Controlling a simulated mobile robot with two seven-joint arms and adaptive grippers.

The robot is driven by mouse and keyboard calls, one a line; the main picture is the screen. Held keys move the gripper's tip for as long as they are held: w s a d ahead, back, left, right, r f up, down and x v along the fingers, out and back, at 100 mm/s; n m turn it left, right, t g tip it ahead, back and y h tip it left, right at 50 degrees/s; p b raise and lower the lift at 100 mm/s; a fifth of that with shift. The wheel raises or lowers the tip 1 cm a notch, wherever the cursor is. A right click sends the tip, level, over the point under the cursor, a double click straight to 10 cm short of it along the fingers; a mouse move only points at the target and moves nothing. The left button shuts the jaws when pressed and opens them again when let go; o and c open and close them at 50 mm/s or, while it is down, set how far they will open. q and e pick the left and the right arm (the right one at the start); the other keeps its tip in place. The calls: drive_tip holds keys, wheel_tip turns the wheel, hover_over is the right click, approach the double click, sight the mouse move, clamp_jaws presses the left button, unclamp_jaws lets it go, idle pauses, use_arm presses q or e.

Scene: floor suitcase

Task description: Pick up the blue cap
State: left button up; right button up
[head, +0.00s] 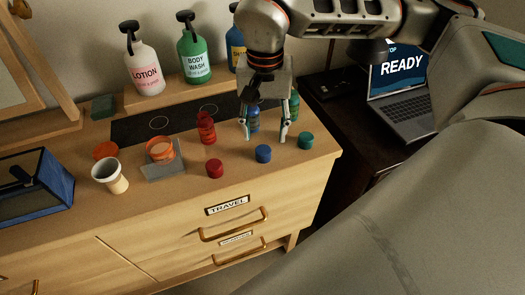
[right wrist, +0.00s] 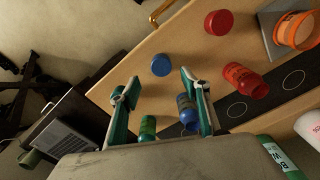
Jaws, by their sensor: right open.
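The blue cap (head: 263,153) lies on the dresser top near its front edge, between the red cap (head: 215,168) and the green cap (head: 306,140). It also shows in the right wrist view (right wrist: 161,65), just beyond the fingertips. My right gripper (head: 265,139) is open and empty, pointing down over the dresser behind the blue cap. In the right wrist view its fingers (right wrist: 160,85) are spread apart, with the blue bottle (right wrist: 187,112) and green bottle (right wrist: 148,127) showing between them. My left gripper is not in view.
A red bottle (head: 206,128) stands left of my right gripper. An orange container (head: 160,150) and a white cup (head: 110,176) are further left. Large lotion (head: 146,65) and body wash (head: 194,50) bottles stand behind. A laptop (head: 402,95) is at the right.

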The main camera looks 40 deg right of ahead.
sight(263, 149)
wheel_tip(263, 149, down, 5)
drive_tip(key=shift+a+f, duration=0.1)
drive_tip(key=shift+a, duration=0.05)
drive_tip(key=c, duration=0.8)
